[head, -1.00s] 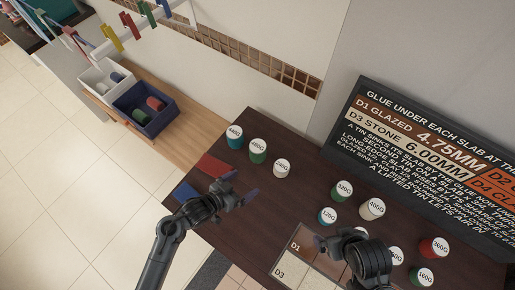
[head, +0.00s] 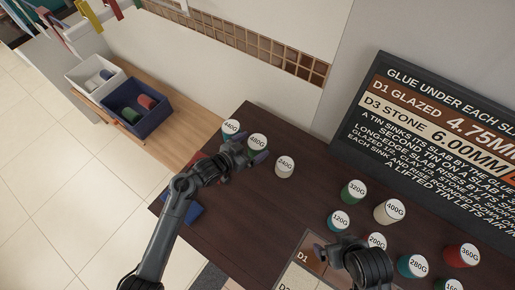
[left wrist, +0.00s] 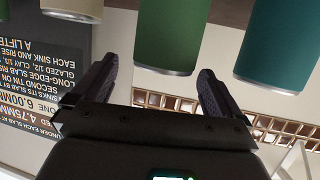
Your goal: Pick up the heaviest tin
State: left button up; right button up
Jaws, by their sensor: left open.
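Several labelled tins stand on the dark table. The green 480G tin (head: 257,145) has the highest number I can read. The teal tin (head: 231,129), apparently 440G, stands to its left and the white 240G tin (head: 285,168) to its right. My left gripper (head: 245,158) is open just in front of the 480G tin and partly hides it. In the left wrist view, the green tin (left wrist: 172,38) lies ahead between the open fingers (left wrist: 162,84), with the teal tin (left wrist: 280,45) to the right. I see no grip on it. My right gripper (head: 335,250) is over the slab board; its jaws are unclear.
More tins stand at right, including 320G (head: 353,192), 400G (head: 388,211) and 360G (head: 461,255). A black sign (head: 400,120) stands behind them. A blue bin (head: 150,121) and a white bin (head: 82,74) sit at left. The table's middle is clear.

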aim_at(257, 142)
pick_arm(q)
jog(key=shift+b+x, duration=0.7)
jog(key=shift+x, duration=2)
jog(key=shift+a+f, duration=0.1)
jog(key=shift+a, duration=0.05)
jog(key=shift+c, duration=0.2)
jog(key=c, duration=1.2)
jog(key=shift+c, duration=0.5)
